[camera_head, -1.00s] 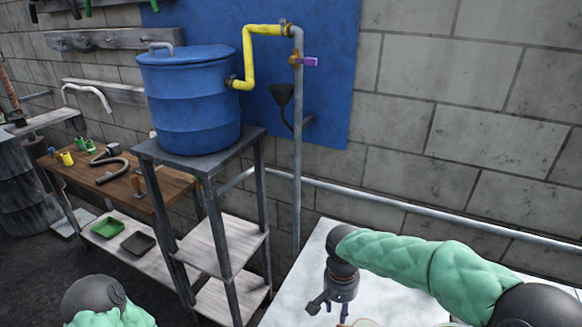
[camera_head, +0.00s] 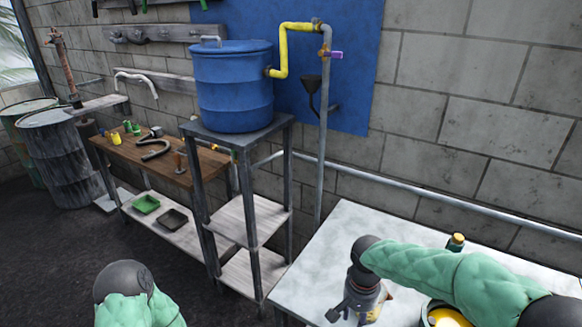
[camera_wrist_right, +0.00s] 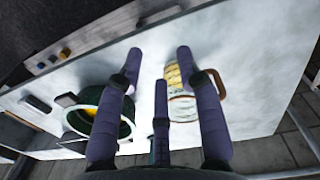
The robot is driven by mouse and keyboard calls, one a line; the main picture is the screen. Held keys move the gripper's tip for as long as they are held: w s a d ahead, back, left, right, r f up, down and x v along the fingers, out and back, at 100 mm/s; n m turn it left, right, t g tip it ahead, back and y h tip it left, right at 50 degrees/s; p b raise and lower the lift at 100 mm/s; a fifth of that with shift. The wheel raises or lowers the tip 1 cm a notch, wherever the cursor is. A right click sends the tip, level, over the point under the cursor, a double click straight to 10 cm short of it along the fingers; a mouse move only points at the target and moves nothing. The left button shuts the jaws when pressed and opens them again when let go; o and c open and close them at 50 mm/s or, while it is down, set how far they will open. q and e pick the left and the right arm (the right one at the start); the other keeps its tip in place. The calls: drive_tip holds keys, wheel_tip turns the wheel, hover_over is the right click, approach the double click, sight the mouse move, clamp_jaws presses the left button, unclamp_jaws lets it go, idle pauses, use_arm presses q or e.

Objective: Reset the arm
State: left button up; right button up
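My right arm, in a green quilted sleeve, comes in from the right in the head view and bends down over the white table (camera_head: 335,240). Its dark gripper (camera_head: 350,303) points down there and partly hides a jar with yellow on it (camera_head: 373,315). In the right wrist view the purple fingers of this gripper (camera_wrist_right: 160,54) are spread apart with nothing between them. A clear handled jar (camera_wrist_right: 181,98) lies beyond the right finger. My left arm shows only a green sleeve and a dark joint at the bottom left; its gripper is out of view.
A green-rimmed pot (camera_wrist_right: 103,113) stands on the table, left of the jar in the wrist view. A small bottle with an orange cap (camera_head: 456,241) stands near the back. A blue drum (camera_head: 233,88) sits on a metal stand (camera_head: 237,134) beside a wooden bench (camera_head: 165,163).

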drive_tip(key=s+a+f+n+y, duration=0.1)
drive_tip(key=s+a+f+y, duration=0.15)
drive_tip(key=f, duration=0.55)
drive_tip(key=s+a+f+n+y, duration=0.1)
drive_tip(key=a+f, duration=0.2)
drive_tip(key=f, duration=0.5)
drive_tip(key=s+a+f, duration=0.1)
drive_tip(key=s+f, duration=1)
drive_tip(key=f, duration=0.2)
drive_tip(key=shift+a+t+y, duration=0.15)
drive_tip(key=shift+t+y, duration=0.15)
drive_tip(key=shift+y, duration=0.05)
drive_tip(key=shift+s, duration=0.1)
